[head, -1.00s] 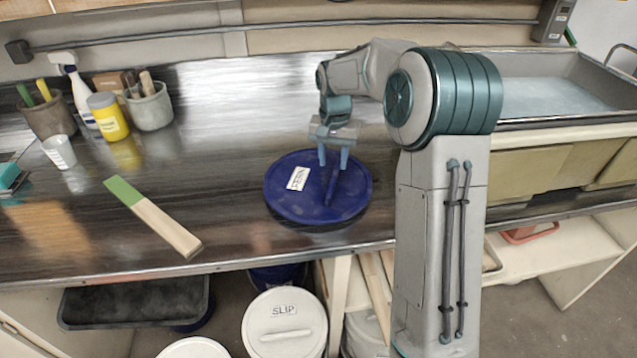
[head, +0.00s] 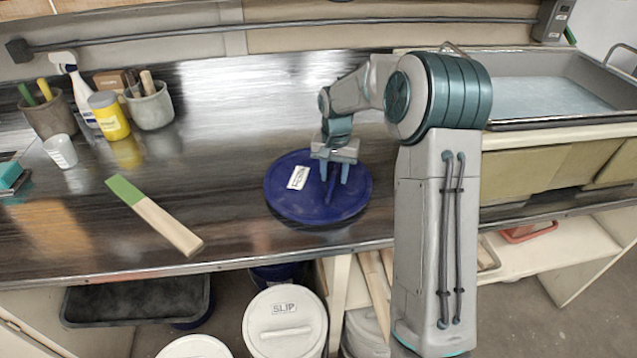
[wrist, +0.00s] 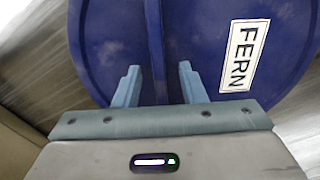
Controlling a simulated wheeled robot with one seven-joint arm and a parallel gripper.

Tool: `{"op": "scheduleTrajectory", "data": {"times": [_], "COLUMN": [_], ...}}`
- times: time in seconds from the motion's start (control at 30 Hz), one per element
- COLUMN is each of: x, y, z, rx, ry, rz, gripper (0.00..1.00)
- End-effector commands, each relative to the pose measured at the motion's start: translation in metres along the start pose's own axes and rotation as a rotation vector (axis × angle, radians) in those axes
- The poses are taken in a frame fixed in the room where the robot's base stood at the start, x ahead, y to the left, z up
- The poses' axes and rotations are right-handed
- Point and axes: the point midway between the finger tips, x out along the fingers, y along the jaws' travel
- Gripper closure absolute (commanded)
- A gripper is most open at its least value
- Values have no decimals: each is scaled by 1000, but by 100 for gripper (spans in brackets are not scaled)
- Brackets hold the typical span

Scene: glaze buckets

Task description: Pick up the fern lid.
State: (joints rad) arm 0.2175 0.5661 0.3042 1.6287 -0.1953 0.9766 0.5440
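The fern lid (head: 290,205) is a round blue lid with a white label reading FERN, lying flat on the dark worktop. It also fills the top of the wrist view (wrist: 100,45). A raised bar handle (wrist: 154,30) runs across its middle. My gripper (head: 334,178) is over the lid, pointing down. Its two light-blue fingers are apart, and in the wrist view (wrist: 158,82) one is on each side of the handle's line with gaps between. It holds nothing. Whether the fingertips touch the lid cannot be told.
A green-and-wood stick (head: 155,215) lies left of the lid. Pots, a yellow jar (head: 110,115) and a spray bottle (head: 80,95) stand at the back left. A sink (head: 560,95) is at the right. White buckets, one lidded SLIP (head: 285,325), stand below.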

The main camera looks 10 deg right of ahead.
Motion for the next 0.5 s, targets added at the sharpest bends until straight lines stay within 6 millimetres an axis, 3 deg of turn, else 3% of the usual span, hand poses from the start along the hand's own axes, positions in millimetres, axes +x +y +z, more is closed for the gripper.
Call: {"op": "scheduleTrajectory", "data": {"times": [0.43,0.5], "x": [3,3], "y": [0,0], "z": [0,0], "rx": [0,0], "ry": [0,0], "rz": [0,0], "gripper": [63,82]}}
